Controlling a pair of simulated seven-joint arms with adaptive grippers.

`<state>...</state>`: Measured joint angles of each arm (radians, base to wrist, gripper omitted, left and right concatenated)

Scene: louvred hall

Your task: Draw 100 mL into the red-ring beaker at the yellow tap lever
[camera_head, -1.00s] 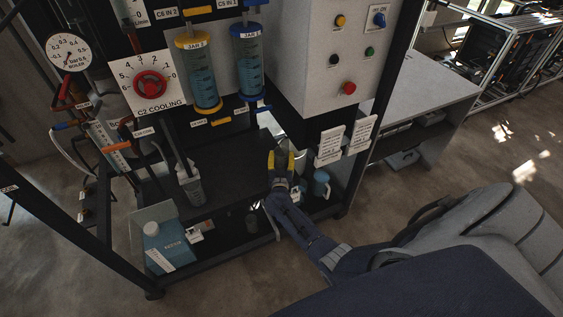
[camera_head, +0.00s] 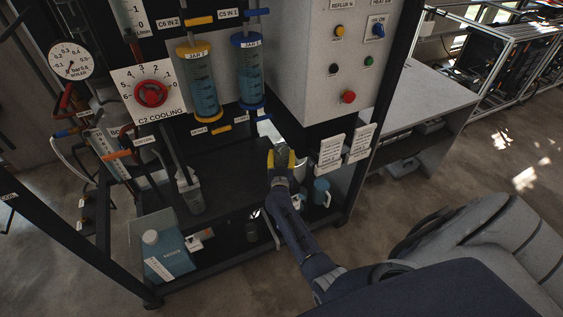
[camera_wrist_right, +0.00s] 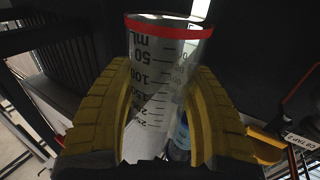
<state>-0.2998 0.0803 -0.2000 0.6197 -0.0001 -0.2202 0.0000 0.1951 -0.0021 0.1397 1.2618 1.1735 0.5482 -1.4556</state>
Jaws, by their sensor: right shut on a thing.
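My right gripper (camera_head: 284,160) is shut on the red-ring beaker (camera_head: 282,152), held above the rack's dark shelf, in front of it. In the right wrist view the beaker (camera_wrist_right: 158,80) is clear glass between the yellow fingers (camera_wrist_right: 160,120), its red ring (camera_wrist_right: 168,26) at the top of the picture and mL marks along its side; I see no liquid in it. A yellow tap lever (camera_head: 221,128) is below the yellow-capped jar (camera_head: 203,88), up and left of the gripper. Another yellow lever (camera_head: 200,20) is above that jar. My left gripper is out of view.
A blue-capped jar (camera_head: 250,72) hangs beside the yellow one. Another beaker (camera_head: 190,195) stands at left under a tube. A blue jug (camera_head: 166,255) and a blue mug (camera_head: 321,191) are low in the rack. White tags (camera_head: 331,150) hang right of the gripper.

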